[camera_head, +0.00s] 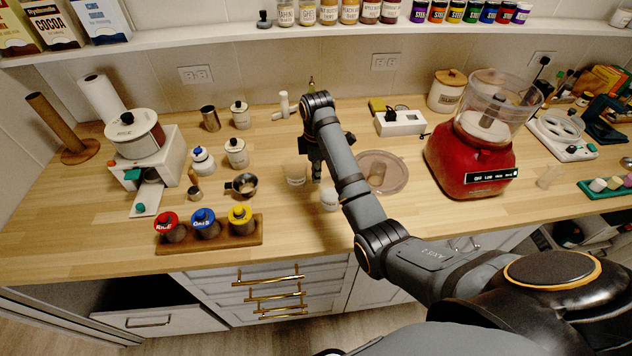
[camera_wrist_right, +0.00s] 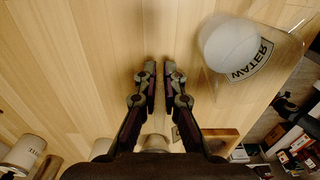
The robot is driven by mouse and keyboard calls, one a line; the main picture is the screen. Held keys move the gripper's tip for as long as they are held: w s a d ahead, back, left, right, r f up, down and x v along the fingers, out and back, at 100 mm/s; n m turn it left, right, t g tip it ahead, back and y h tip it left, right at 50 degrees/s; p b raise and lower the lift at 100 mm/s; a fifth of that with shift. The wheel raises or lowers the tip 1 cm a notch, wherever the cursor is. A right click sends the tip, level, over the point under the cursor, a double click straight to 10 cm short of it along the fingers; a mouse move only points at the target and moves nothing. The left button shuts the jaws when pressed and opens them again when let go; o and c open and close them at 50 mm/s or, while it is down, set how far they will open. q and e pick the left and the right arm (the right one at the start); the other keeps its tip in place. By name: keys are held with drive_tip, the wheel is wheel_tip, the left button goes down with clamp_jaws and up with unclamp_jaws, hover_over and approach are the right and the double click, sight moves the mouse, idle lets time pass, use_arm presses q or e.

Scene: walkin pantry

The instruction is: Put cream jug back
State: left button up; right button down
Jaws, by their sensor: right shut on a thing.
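A small pale, cream-coloured jug (camera_head: 295,174), which I take for the cream jug, is just left of my right gripper (camera_head: 316,172) in the head view. In the right wrist view a beige rounded part (camera_wrist_right: 154,142) shows between the fingers, mostly hidden by the gripper body. My right gripper (camera_wrist_right: 160,72) points down, its fingers almost together. The grip looks to be on the jug's handle side, but the handle is hidden. I cannot tell whether the jug touches the counter. My left gripper is not in view.
A round tray (camera_head: 397,172) and red blender (camera_head: 470,160) are to the right.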

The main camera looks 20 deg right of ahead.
drive_tip(key=shift+f, duration=0.75)
drive_tip(key=shift+w+r, duration=0.1)
use_arm(q)
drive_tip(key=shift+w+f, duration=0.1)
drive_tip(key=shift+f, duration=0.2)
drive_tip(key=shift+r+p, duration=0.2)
drive_tip(key=shift+p, duration=0.1)
use_arm(e)
drive_tip(key=shift+f, duration=0.2)
drive_tip(key=c, duration=1.5)
unclamp_jaws()
drive_tip(key=shift+f, duration=0.1)
drive_tip(key=shift+o, duration=0.2)
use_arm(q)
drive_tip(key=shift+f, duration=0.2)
use_arm(e)
wheel_tip(320, 180, up, 13)
drive_tip(key=p, duration=1)
drive_tip(key=shift+p, duration=0.4)
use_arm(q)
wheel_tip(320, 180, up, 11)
use_arm(e)
drive_tip(key=shift+f, duration=0.1)
